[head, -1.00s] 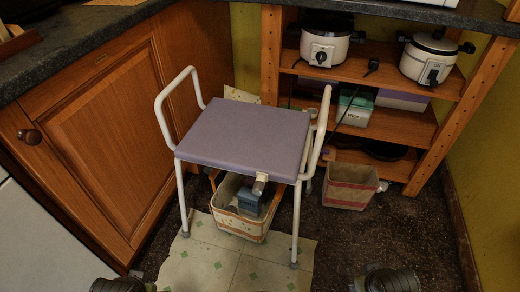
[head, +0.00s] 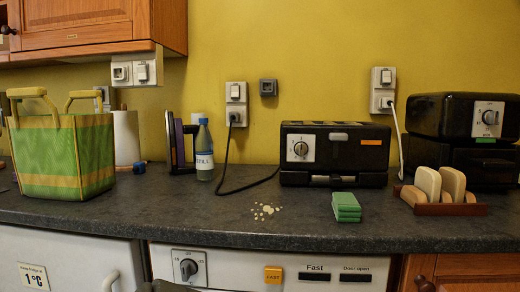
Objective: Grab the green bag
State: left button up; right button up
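The green bag (head: 62,158) stands upright on the dark worktop at the left of the head view. It has a woven green body, yellowish trim bands and two raised yellow handles. No gripper is near it or touching it. Only a small dark shape, perhaps part of my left arm, shows at the bottom edge left of centre. Neither of my grippers shows in the head view.
The worktop (head: 240,228) holds a paper roll (head: 126,137) behind the bag, a bottle (head: 204,152), a black toaster (head: 335,153), green sponges (head: 346,207) and a wooden rack (head: 450,209). Pale crumbs (head: 265,211) lie mid-counter. A wall cupboard (head: 80,22) hangs above the bag.

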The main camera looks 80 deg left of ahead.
aim_at(66, 157)
jog(key=u, duration=3.6)
jog(key=i+j+z, duration=0.4)
jog(key=j, duration=0.3)
jog(key=i, duration=0.1)
